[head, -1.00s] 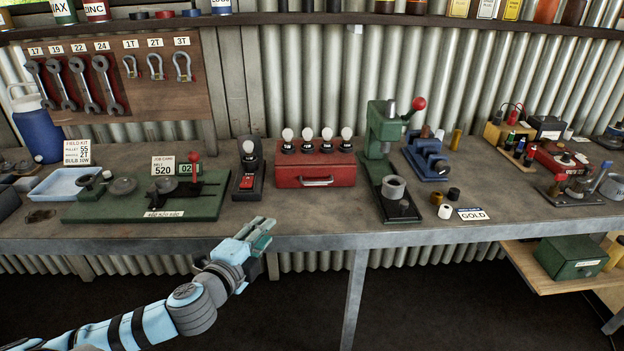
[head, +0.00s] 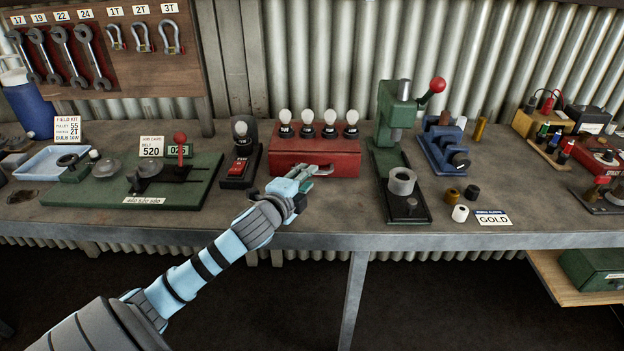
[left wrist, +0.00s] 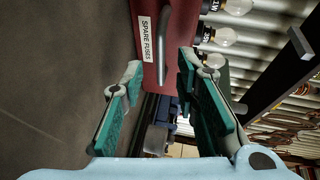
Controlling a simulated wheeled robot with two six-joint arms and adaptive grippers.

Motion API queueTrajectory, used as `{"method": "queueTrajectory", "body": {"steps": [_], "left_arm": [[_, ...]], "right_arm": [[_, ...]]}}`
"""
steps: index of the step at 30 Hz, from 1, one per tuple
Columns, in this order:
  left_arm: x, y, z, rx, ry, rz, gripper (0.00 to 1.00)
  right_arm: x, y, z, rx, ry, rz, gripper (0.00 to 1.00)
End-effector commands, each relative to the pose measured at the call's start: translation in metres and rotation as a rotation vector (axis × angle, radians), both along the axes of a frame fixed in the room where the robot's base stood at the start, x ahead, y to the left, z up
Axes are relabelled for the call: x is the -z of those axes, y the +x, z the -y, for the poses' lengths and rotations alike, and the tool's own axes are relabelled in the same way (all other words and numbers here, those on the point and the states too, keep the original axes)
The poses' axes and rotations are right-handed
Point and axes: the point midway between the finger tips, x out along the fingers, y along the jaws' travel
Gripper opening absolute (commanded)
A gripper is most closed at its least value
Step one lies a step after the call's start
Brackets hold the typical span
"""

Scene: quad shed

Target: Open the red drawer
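The red drawer (head: 340,163) is the front of a red box on the workbench, with several bulbs standing on its top. Its metal handle (left wrist: 161,50) and a "SPARE FUSES" label (left wrist: 145,40) show in the left wrist view. My left gripper (head: 312,172) is at the drawer's front and hides part of the handle in the head view. In the left wrist view my left gripper (left wrist: 160,66) is open, with the handle between its two spread fingers. Neither finger visibly touches the handle. My right gripper is in neither view.
A black switch block (head: 240,163) stands close left of the red box. A green press (head: 398,150) with a red knob stands close right. The workbench's front edge (head: 330,241) runs below my arm. The bench in front of the box is clear.

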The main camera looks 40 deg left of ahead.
Motion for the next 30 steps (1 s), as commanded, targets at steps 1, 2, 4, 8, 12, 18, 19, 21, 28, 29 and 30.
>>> {"method": "queueTrajectory", "body": {"steps": [1, 2, 4, 8, 12, 18, 19, 21, 28, 29, 30], "left_arm": [[0.002, 0.01, -0.002, -0.001, -0.004, 0.003, 0.28], [0.003, 0.015, -0.003, -0.002, -0.002, 0.002, 0.28], [0.004, 0.023, -0.005, 0.001, -0.003, 0.003, 0.28], [0.006, 0.031, -0.006, 0.004, -0.002, 0.001, 0.28], [0.005, 0.032, -0.006, 0.005, -0.001, 0.001, 0.28], [0.005, 0.032, -0.005, 0.006, -0.001, 0.001, 0.12], [0.005, 0.032, -0.005, 0.006, -0.001, 0.001, 0.07], [0.005, 0.032, -0.005, 0.006, -0.001, 0.001, 0.0], [0.005, 0.032, -0.005, 0.006, -0.001, 0.001, 0.0], [0.006, 0.032, -0.005, 0.006, -0.001, 0.0, 0.0], [0.006, 0.032, -0.005, 0.006, -0.001, 0.0, 0.0]], "right_arm": [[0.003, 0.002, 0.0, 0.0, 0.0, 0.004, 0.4], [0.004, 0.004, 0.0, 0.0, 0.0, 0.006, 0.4], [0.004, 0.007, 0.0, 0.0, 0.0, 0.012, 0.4], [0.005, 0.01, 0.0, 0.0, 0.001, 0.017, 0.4], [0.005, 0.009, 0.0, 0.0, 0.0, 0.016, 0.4], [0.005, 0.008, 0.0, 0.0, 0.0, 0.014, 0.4], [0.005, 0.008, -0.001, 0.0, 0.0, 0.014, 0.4], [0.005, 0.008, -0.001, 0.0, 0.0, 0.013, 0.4], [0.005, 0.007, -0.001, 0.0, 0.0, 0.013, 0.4], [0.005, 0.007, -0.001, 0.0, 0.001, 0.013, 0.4], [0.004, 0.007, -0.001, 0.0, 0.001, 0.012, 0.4]]}}
